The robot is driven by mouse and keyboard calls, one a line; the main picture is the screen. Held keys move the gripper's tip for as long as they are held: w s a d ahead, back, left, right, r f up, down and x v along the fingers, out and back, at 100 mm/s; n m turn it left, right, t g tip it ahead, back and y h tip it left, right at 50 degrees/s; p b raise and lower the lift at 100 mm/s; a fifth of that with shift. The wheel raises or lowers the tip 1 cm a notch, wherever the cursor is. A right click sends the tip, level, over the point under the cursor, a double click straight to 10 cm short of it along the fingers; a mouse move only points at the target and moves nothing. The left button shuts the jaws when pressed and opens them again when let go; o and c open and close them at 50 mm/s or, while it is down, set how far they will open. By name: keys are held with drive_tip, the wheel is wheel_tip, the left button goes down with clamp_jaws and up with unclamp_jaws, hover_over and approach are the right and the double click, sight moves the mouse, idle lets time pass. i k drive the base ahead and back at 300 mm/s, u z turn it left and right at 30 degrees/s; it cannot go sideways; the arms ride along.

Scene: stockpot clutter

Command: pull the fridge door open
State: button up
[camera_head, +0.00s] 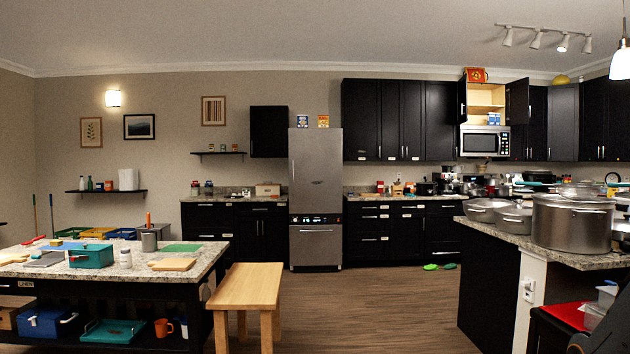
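The fridge (315,172) is a tall steel unit against the far back wall, between dark cabinets. Its upper door looks shut, with what seems to be a slim vertical handle along its left edge. A lower steel front (316,246) with a horizontal bar near its top also looks shut. A dark strip with small marks lies between the two fronts. My gripper is not seen in this view, and nothing visible touches the fridge.
A wooden bench (247,288) and a cluttered island (105,268) stand at front left. A counter with large steel pots (571,222) stands at right. Open wood floor (370,305) runs between them to the fridge. Green items (440,266) lie on the floor right of the fridge.

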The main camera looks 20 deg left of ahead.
sight(316, 155)
drive_tip(key=u, duration=0.7)
drive_tip(key=i, duration=8.85)
drive_tip(key=z, duration=0.45)
